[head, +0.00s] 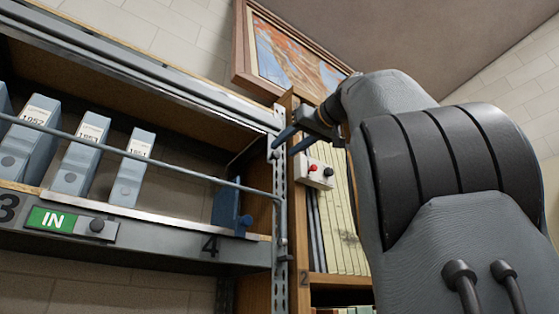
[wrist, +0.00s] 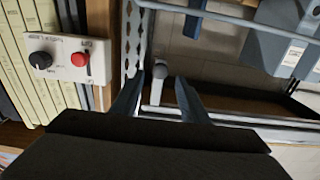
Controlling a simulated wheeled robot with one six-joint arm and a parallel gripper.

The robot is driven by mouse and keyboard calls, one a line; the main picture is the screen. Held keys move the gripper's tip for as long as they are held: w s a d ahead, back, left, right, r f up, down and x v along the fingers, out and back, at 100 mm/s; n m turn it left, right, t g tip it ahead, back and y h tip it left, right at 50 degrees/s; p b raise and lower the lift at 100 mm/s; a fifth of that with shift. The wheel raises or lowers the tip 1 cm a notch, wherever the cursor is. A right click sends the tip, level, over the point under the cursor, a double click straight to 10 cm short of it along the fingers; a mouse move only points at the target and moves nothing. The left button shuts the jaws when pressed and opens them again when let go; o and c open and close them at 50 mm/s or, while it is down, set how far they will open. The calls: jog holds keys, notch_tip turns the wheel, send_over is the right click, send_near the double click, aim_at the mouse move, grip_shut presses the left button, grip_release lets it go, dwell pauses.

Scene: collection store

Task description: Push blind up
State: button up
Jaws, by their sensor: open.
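A grey ribbed metal strip (head: 150,68), which looks like the blind or its housing, runs along the top edge of the shelf bay. The bay opening below it is uncovered, with the boxes in plain sight. I cannot tell the blind's fabric or slats apart from the housing. My gripper (head: 294,140) is open at the top right corner of the bay, beside the perforated upright. In the wrist view my gripper (wrist: 158,98) has its blue fingers apart, with a grey knob on a short stem (wrist: 160,72) showing between them. I cannot tell whether they touch it.
Several blue-grey boxes (head: 83,140) stand on the shelf behind a thin front rail (head: 170,165). A blue bookend (head: 228,208) stands at the shelf's right. A white switch box (head: 315,172) with red and black buttons sits close right of the upright (head: 279,185). A framed picture (head: 285,55) hangs above.

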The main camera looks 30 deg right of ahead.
jog(key=shift+s, duration=0.95)
